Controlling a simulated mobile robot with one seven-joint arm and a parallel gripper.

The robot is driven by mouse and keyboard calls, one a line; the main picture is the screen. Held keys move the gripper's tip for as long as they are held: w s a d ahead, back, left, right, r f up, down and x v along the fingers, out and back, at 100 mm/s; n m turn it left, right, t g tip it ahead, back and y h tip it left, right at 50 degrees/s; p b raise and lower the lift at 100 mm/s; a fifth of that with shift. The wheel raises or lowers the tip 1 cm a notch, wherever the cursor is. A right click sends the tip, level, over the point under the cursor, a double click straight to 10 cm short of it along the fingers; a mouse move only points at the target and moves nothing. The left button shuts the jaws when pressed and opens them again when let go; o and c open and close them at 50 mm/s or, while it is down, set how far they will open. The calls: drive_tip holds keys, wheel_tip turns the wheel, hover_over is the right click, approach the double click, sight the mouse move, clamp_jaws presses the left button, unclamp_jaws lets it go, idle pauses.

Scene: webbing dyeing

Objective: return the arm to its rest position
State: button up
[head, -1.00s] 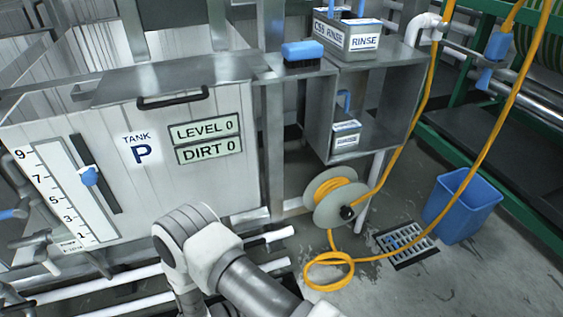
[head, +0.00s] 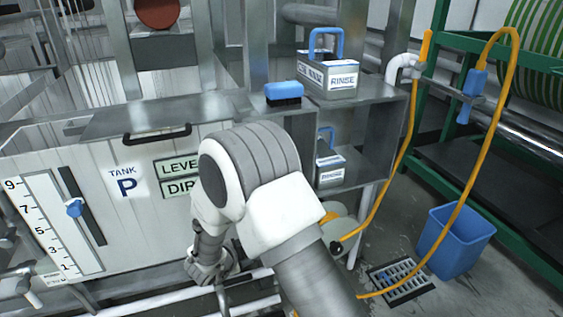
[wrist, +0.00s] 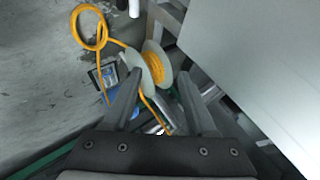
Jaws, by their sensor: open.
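My arm shows in the head view, bent at a large white and grey joint in front of tank P (head: 70,160). My gripper (head: 210,272) hangs low in front of the tank's lower right side; its fingers are hard to make out there. In the wrist view my gripper (wrist: 160,85) has its two fingers apart, with nothing held between them. The hose reel (wrist: 154,68) with orange hose shows beyond the fingertips. My arm hides part of the level and dirt displays and most of the reel in the head view.
A blue brush (head: 284,93) lies on the ledge right of the tank. A rinse box (head: 342,82) stands on the shelf unit (head: 375,110), another rinse box (head: 330,168) inside it. A blue bin (head: 457,240) and floor drain (head: 402,280) are at right. White pipes run low below the tank.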

wheel_tip(320, 180, up, 14)
drive_tip(key=w+n+y, duration=0.3)
drive_tip(key=n+y, duration=0.1)
drive_tip(key=s+d+r+n+y, duration=0.3)
drive_tip(key=s+d+r+n, duration=0.15)
drive_tip(key=r, duration=0.65)
drive_tip(key=s+d+r+n+g+h, duration=0.2)
drive_tip(key=s+d+r+n, duration=0.1)
drive_tip(key=s+d, duration=0.8)
drive_tip(key=s+d+r+n+g+h, duration=0.15)
drive_tip(key=s+d+n, duration=0.25)
drive_tip(key=s+d, duration=0.75)
wheel_tip(320, 180, up, 23)
drive_tip(key=s+a+p, duration=0.2)
drive_tip(key=p, duration=2)
drive_tip(key=shift+a+f+h, duration=0.2)
drive_tip(key=shift+h, duration=0.15)
drive_tip(key=shift+f, duration=0.1)
drive_tip(key=shift+c, duration=0.6)
drive_tip(key=shift+a, duration=0.1)
